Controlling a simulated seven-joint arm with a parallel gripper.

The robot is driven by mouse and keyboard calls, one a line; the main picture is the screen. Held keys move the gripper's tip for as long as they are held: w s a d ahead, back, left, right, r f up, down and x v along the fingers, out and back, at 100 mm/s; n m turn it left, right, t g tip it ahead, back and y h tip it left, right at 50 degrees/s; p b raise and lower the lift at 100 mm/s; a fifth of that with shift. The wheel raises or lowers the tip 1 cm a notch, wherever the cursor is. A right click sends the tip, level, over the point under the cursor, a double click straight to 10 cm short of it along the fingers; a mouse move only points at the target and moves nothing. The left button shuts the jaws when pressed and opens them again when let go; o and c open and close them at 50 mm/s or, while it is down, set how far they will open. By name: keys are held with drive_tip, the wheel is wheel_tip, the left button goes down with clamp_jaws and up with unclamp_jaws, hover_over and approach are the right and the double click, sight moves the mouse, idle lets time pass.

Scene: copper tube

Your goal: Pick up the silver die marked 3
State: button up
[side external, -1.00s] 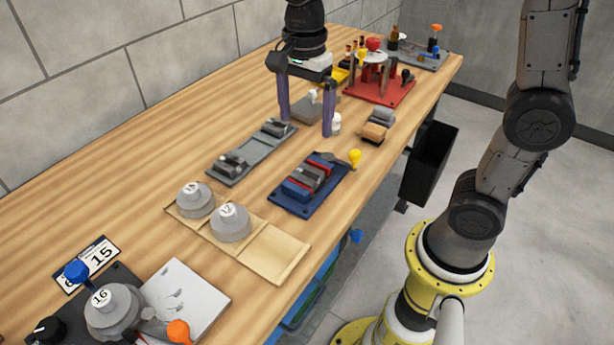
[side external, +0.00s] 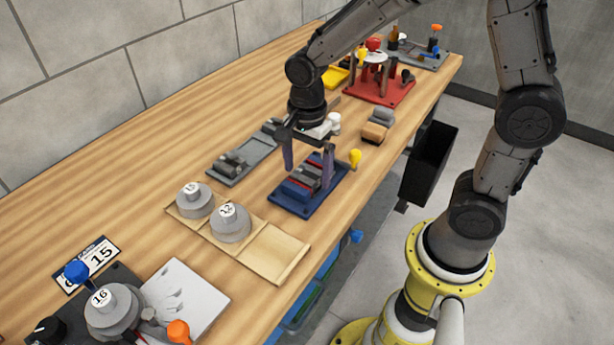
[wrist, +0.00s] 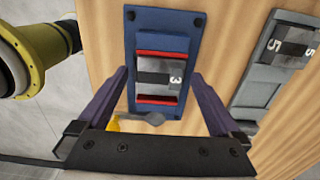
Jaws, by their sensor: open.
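The silver die marked 3 (wrist: 160,78) sits in a blue fixture (wrist: 160,19) between two red strips, its number showing in the wrist view. In the side view the die (side external: 306,175) is partly hidden among the fixture's blocks (side external: 297,189). My gripper (side external: 308,172) is open above the blue fixture, with one purple finger on each side of it. In the wrist view the fingers (wrist: 160,77) appear on either side of the die, with nothing held. I cannot tell whether the fingertips reach the die's height.
A grey fixture (side external: 250,156) with a part marked 5 (wrist: 292,45) lies beside the blue one. A yellow-knobbed handle (side external: 355,158) is close on the right. Wooden trays with round grey weights (side external: 230,224) stand in front. A red stand (side external: 380,90) is behind.

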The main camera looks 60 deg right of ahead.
clamp_jaws()
idle(0.5)
